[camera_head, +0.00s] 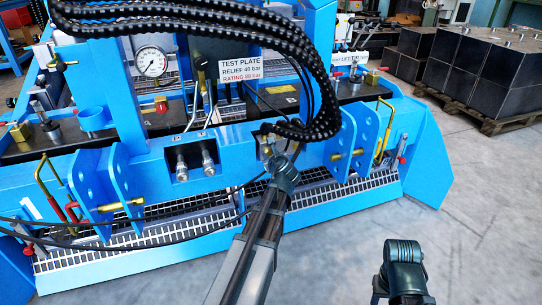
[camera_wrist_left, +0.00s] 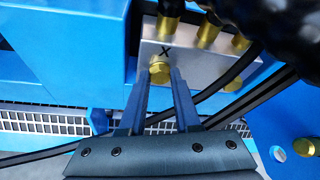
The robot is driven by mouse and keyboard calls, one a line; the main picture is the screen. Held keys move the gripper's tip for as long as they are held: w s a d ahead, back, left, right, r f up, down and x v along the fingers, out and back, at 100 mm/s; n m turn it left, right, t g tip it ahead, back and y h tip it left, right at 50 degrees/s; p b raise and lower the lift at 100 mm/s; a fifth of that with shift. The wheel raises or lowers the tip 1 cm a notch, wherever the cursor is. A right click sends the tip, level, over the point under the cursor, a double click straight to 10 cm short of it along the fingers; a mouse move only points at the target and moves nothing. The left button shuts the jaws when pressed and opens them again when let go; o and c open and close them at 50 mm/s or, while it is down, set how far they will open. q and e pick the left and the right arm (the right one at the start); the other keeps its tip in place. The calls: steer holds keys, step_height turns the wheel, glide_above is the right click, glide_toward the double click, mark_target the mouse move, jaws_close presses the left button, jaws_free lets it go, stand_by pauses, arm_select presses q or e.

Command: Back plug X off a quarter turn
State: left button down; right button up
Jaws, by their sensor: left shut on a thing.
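Plug X is a brass hex plug (camera_wrist_left: 159,70) in a silver metal block (camera_wrist_left: 190,47), just below a black X mark in the left wrist view. My left gripper (camera_wrist_left: 161,77) has its two fingers on either side of the plug's head and is shut on it. In the head view my left wrist (camera_head: 285,172) reaches up to the machine's middle, below the black hoses; the plug and fingertips cannot be made out there. Part of my right arm (camera_head: 403,265) shows at the lower right; its fingers are not visible.
Black spiral-wrapped hoses (camera_head: 300,130) hang close above the left wrist. Other brass fittings (camera_wrist_left: 208,32) sit close to the plug. The blue frame (camera_head: 232,150) carries a pressure gauge (camera_head: 152,62) and a test plate sign (camera_head: 240,67). Open floor (camera_head: 470,225) lies at right.

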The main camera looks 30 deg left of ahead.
arm_select(q)
steer(key=n, duration=0.1)
steer(key=n+t+b, duration=0.1)
steer(key=n+b, duration=0.1)
steer(key=shift+s+a+f+t+h, duration=0.1)
steer(key=shift+s+f+t+h, duration=0.2)
steer(key=shift+t+h, duration=0.1)
steer(key=shift+n+t+h+b, duration=0.3)
steer(key=shift+n+t+b, duration=0.6)
steer(key=shift+n, duration=0.6)
steer(key=c, duration=0.6)
jaws_free()
